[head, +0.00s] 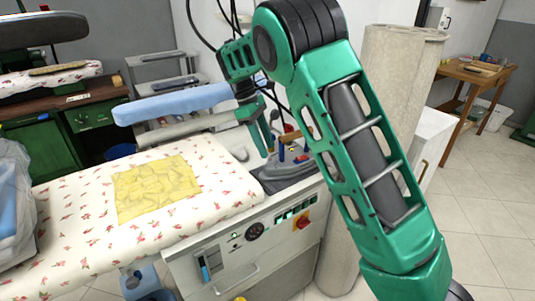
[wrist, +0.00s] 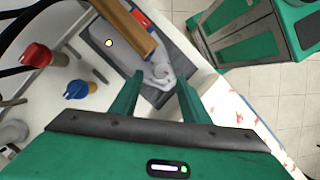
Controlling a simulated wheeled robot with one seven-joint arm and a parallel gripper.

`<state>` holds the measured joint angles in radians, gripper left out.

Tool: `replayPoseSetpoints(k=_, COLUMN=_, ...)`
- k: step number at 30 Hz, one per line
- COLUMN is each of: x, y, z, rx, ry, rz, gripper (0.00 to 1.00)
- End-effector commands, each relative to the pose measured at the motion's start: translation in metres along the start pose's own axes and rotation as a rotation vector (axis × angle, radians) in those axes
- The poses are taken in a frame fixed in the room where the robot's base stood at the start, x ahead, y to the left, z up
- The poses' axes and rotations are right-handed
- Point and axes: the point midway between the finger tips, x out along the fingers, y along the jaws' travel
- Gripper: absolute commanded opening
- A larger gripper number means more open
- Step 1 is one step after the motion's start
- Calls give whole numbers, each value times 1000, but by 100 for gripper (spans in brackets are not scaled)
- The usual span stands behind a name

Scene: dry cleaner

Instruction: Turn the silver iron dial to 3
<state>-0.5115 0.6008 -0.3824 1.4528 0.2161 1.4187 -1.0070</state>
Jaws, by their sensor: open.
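The silver iron (wrist: 108,45) lies on a dark rest (wrist: 190,55) in the wrist view, with a wooden handle (wrist: 126,28) above its grey body. In the head view the iron (head: 290,167) is small and partly hidden by my arm. My gripper (wrist: 160,76) is open, its two green fingers apart above the end of the iron. A pale grey, rounded part (wrist: 160,72) shows between the fingertips; I cannot tell whether it is the dial, and no numbers are readable. In the head view my gripper (head: 268,152) points down beside the iron.
A red-topped part (wrist: 37,56) and a blue-topped part (wrist: 77,90) stand beside the iron. The flowered ironing board (head: 90,225) bears a yellow cloth (head: 157,186). A control panel (head: 225,260) is below. A beige column (head: 385,100) stands behind my arm.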

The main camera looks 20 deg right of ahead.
Motion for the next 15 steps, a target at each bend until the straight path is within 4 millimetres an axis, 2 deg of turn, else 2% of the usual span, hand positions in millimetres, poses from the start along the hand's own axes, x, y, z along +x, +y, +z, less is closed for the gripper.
replayPoseSetpoints(k=1, x=-11, y=0, z=-1, rx=0, ry=2, rz=3, gripper=42)
replayPoseSetpoints(k=6, x=-42, y=1, z=-1, rx=1, ry=1, rz=2, gripper=42)
replayPoseSetpoints(k=9, x=-55, y=1, z=-1, rx=1, ry=1, rz=1, gripper=42)
replayPoseSetpoints(k=15, x=-68, y=1, z=0, rx=1, ry=-1, rz=0, gripper=42)
